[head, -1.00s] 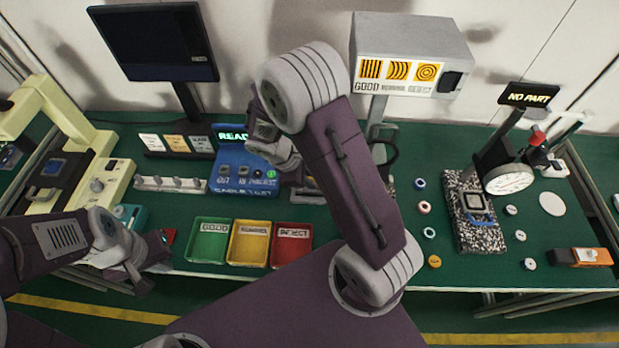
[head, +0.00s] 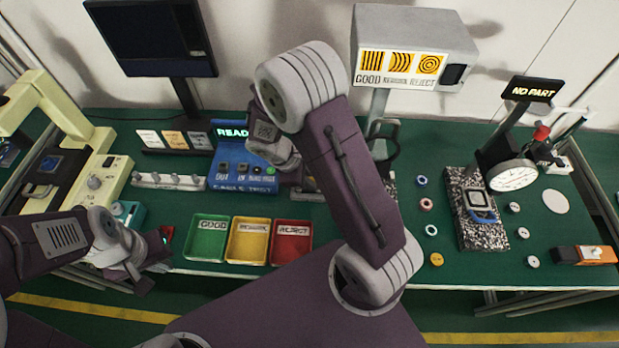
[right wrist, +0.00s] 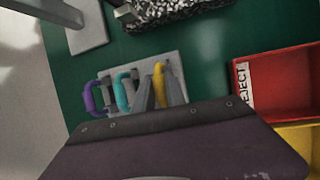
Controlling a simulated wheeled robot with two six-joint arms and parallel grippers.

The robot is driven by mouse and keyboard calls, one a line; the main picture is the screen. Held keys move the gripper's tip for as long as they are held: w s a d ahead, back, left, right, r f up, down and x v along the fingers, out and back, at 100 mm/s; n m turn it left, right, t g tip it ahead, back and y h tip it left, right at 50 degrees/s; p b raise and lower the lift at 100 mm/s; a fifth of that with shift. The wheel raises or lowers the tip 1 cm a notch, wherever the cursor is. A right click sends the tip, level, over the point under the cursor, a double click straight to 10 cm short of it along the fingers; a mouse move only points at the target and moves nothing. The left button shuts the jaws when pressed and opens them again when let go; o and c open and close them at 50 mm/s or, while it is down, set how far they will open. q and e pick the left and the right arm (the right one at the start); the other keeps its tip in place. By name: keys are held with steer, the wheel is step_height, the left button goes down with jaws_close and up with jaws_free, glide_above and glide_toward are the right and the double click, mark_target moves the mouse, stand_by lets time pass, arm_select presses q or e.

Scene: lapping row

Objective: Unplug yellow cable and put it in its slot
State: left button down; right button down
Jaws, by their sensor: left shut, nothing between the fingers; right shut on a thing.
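The yellow cable (right wrist: 159,72) shows in the right wrist view as a short loop over a grey plate (right wrist: 172,68). My right gripper (right wrist: 160,92) is shut on it, with one finger on each side. A teal cable (right wrist: 122,90) and a purple cable (right wrist: 89,97) stand side by side on the plate, left of the yellow one. Whether the yellow cable's ends are seated in the plate is hidden by my fingers. In the head view my right arm hides this grip. My left gripper (head: 142,283) is shut and empty near the table's front left edge.
The blue cable test box (head: 240,168) stands left of my right wrist. Green (head: 206,257), yellow (head: 247,259) and red (head: 290,259) trays line the front edge. A speckled stone block (head: 466,237) with a gauge and several loose rings are on the right.

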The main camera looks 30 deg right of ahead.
steer(key=shift+f, duration=0.3)
steer(key=c, duration=1.3)
jaws_free()
steer(key=shift+r, duration=0.1)
steer(key=p+v, duration=0.1)
steer(key=v, duration=0.8)
